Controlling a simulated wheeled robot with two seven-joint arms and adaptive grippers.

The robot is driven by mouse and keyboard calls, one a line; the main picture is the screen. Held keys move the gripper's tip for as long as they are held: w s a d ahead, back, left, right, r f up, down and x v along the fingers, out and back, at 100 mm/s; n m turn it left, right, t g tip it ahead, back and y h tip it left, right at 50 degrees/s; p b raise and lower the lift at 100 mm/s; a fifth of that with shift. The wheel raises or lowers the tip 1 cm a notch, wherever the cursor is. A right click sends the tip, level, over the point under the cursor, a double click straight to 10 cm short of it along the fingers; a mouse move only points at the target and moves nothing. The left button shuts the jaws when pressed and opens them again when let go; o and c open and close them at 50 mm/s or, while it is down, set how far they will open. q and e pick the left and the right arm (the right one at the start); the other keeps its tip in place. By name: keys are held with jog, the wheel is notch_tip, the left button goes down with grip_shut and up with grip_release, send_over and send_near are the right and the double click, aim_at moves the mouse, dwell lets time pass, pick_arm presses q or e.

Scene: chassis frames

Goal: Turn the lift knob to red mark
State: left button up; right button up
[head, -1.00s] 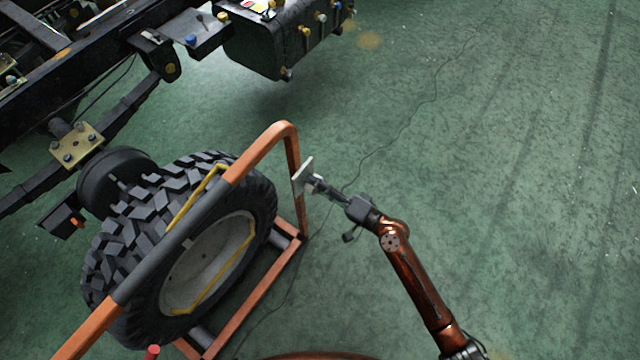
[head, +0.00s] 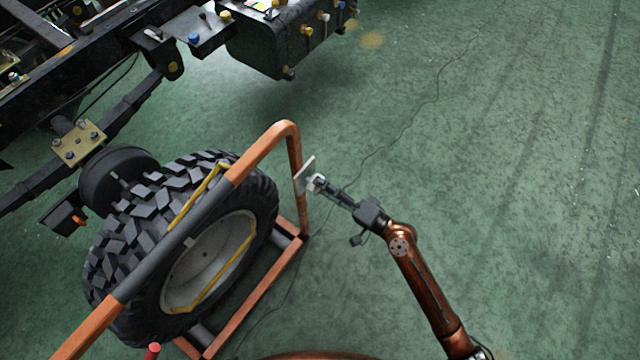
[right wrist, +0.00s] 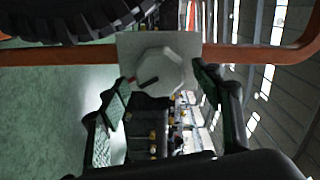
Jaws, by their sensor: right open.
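The pale grey lift knob (right wrist: 160,70) sits on a light square plate (right wrist: 128,46) fixed to the orange frame. A dark pointer line on the knob points to the lower left in the right wrist view, its end close to a small red mark (right wrist: 131,80) at the knob's left edge. I cannot tell whether they line up exactly. In the head view the knob (head: 317,181) shows small on the plate (head: 304,176). My right gripper (right wrist: 160,98) is open in front of the knob, its fingers apart on either side and not touching it. My left gripper is out of view.
The orange tubular frame (head: 296,150) stands around a large black tyre (head: 115,255). A truck chassis with a black tank (head: 275,45) is at the upper left. A thin cable lies on the green floor (head: 500,200), which is clear at right.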

jog(key=v, duration=1)
